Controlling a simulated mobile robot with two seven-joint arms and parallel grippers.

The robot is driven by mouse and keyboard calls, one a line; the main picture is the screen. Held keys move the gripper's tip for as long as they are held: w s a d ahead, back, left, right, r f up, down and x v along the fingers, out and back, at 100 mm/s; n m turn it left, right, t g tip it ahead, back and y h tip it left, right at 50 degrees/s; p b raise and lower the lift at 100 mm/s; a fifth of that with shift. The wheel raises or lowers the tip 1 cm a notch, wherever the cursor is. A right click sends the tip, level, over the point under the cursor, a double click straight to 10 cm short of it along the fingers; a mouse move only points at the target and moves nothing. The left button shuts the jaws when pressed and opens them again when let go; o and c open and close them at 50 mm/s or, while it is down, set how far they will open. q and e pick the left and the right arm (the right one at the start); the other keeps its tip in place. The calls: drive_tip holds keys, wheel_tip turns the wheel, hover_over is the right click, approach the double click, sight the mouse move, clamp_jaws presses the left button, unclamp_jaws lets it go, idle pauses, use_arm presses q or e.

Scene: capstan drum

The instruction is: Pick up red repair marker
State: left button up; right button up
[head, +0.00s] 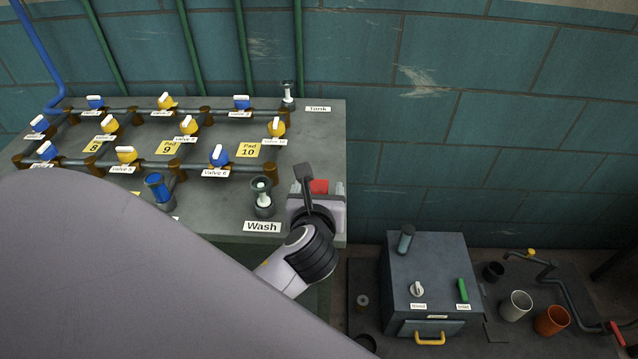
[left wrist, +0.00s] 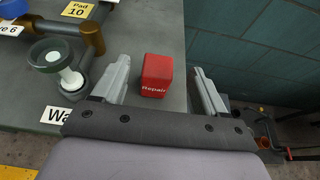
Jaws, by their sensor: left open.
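The red repair marker (left wrist: 156,76) is a small red block with the word "Repair" on it. It sits on the grey bench top near its right edge. In the head view only part of the marker (head: 319,186) shows, behind my left gripper. My left gripper (head: 318,178) is open above the bench's right end. In the left wrist view its two fingers (left wrist: 158,78) stand on either side of the marker, with a gap visible on both sides. Whether the fingertips are down at the marker's height is hard to tell. My right gripper is not in view.
A small cup-like fitting (head: 263,195) stands left of the gripper behind the "Wash" label (head: 262,227). Pipes with blue and yellow valves (head: 188,125) cover the bench's left and middle. A grey box (head: 431,277) stands lower right, beside a white cup (head: 515,305) and an orange cup (head: 551,320).

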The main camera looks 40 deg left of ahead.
sight(318, 186)
use_arm(q)
drive_tip(key=shift+f+x, duration=0.15)
drive_tip(key=shift+x, duration=1.55)
drive_tip(key=shift+f+x, duration=0.15)
drive_tip(key=shift+x, duration=1.55)
drive_tip(key=shift+s+d, duration=0.1)
drive_tip(key=shift+s, duration=0.05)
drive_tip(key=c, duration=1.1)
